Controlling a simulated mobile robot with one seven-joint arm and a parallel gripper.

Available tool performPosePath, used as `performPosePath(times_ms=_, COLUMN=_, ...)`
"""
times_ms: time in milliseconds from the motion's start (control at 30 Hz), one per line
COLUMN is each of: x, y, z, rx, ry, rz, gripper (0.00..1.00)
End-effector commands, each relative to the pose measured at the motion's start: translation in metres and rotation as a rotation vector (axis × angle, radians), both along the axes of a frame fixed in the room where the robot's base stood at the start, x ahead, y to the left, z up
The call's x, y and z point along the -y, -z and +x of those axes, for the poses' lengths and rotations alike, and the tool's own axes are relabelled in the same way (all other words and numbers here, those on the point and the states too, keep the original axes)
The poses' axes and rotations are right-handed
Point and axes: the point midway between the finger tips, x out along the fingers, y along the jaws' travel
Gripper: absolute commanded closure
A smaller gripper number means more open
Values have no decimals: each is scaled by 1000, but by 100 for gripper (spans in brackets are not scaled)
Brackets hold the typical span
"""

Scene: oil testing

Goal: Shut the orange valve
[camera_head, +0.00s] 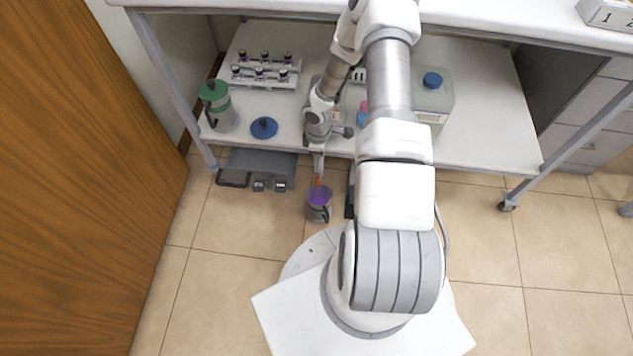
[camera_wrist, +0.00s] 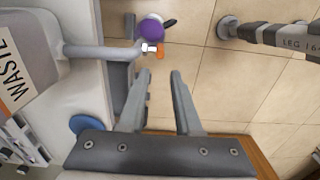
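The orange valve (camera_head: 318,181) sits at the end of a grey pipe that reaches out past the shelf's front edge. In the wrist view its small orange handle (camera_wrist: 160,51) is next to a metal fitting at the pipe's end. A grey jug with a round purple top (camera_head: 319,196) is below the valve; I cannot tell whether the purple is a lid or liquid. The purple top also shows in the wrist view (camera_wrist: 150,28). My gripper (camera_wrist: 161,74) is open and empty, its fingertips a little short of the valve, which lines up with the gap.
A container with a "WASTE" label (camera_wrist: 22,60) bears the pipe. The shelf (camera_head: 490,135) holds a vial rack (camera_head: 262,74), a green-topped jug (camera_head: 218,105), a blue lid (camera_head: 264,128) and a blue-capped canister (camera_head: 433,95). A wooden door (camera_head: 80,180) is at left. The tiled floor (camera_head: 235,225) has free room.

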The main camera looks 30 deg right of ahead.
Motion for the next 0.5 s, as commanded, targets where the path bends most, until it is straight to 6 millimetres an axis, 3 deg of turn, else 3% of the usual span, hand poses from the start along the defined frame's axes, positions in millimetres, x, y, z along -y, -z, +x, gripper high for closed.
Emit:
performPosePath(times_ms=33, x=-1, y=17, z=-1, rx=-3, ry=0, rz=1, gripper=68)
performPosePath(times_ms=100, x=-1, y=33, z=-1, rx=-3, ry=0, rz=1, gripper=68)
performPosePath(times_ms=500, x=-1, y=114, z=-1, rx=-2, ry=0, rz=1, gripper=68)
